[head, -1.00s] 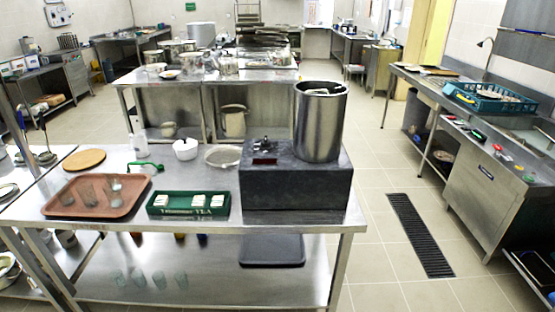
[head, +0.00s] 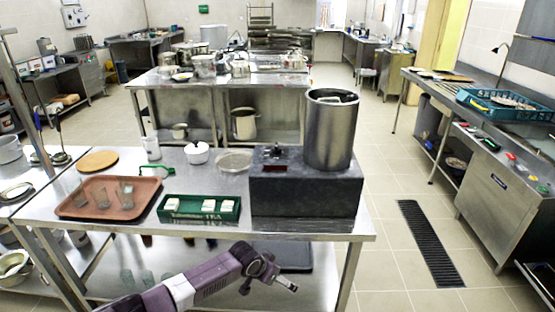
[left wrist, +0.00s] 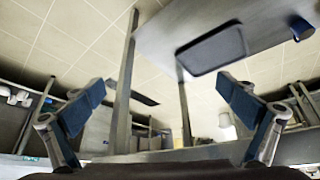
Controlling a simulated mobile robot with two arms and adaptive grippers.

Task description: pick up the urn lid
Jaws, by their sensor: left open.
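The urn (head: 331,135) is a tall steel cylinder standing on a dark grey speckled block (head: 305,195) at the right end of the front steel table. The urn lid (head: 333,97) appears as a dark round top with a lighter patch, at the rim of the cylinder; its handle is too small to make out clearly. My left gripper (head: 278,276) is in front of the table, low and left of the urn, apart from it. In the left wrist view my left gripper (left wrist: 165,112) has its fingers spread wide with nothing between them. My right gripper is not in view.
The front table (head: 110,235) also holds a brown tray (head: 75,207) with glasses, a green tea box (head: 176,214), a white lidded pot (head: 197,153) and a round wooden board (head: 98,161). A dark tray (left wrist: 211,50) lies on the lower shelf.

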